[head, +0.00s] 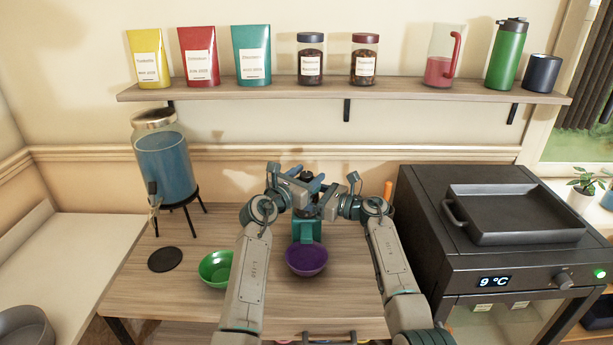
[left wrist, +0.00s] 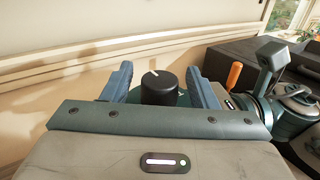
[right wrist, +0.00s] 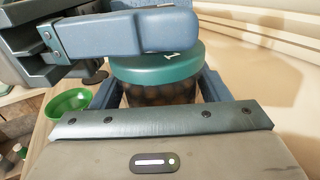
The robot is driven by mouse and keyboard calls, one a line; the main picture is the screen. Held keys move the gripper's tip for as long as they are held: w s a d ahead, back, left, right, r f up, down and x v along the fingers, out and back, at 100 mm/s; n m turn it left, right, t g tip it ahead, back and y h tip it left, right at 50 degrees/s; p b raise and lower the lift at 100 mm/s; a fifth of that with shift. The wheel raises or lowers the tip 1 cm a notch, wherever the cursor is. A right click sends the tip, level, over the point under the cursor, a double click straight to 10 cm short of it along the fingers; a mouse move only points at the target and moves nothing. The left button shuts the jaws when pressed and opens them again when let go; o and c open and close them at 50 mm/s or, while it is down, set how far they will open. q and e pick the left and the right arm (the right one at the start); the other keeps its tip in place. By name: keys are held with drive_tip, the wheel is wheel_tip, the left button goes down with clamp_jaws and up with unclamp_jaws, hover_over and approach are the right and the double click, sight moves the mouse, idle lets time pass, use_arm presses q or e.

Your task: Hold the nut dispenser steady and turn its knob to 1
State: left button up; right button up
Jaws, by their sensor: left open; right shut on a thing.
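The nut dispenser (head: 304,231) stands on the wooden table, its teal lower part showing in the head view and its upper part mostly hidden by my grippers. In the right wrist view its nut-filled jar (right wrist: 160,95) has a teal lid with a white mark. My right gripper (head: 326,207) is shut on the jar, one finger on each side. The black knob (left wrist: 159,88) has a white line pointing up and slightly left in the left wrist view. My left gripper (head: 312,183) is open, its fingers on either side of the knob with gaps visible.
A purple bowl (head: 306,261) sits in front of the dispenser, a green bowl (head: 214,269) to its left. A black disc (head: 165,259) and a drink dispenser (head: 166,165) are farther left. A black oven (head: 500,225) stands right. A shelf (head: 345,93) hangs above.

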use_arm(q)
drive_tip(key=c, duration=0.9)
drive_tip(key=shift+c, duration=0.2)
drive_tip(key=shift+m+g+h, duration=0.4)
drive_tip(key=shift+h, duration=0.1)
drive_tip(key=m+g+h, duration=0.4)
drive_tip(key=g, duration=0.1)
drive_tip(key=shift+w+a+m+h, duration=0.1)
drive_tip(key=shift+m+h, duration=0.3)
drive_tip(key=shift+m+g+h, duration=0.5)
drive_tip(key=shift+m+g, duration=0.6)
drive_tip(key=shift+g, duration=0.65)
drive_tip(key=shift+m+g+h, duration=0.5)
drive_tip(key=shift+m+g, duration=0.6)
drive_tip(key=shift+g, duration=0.65)
drive_tip(key=shift+f+m+g, duration=0.1)
drive_tip(key=shift+m+g, duration=0.2)
drive_tip(key=shift+g, duration=0.2)
drive_tip(key=o, duration=0.9)
drive_tip(key=shift+o, duration=0.2)
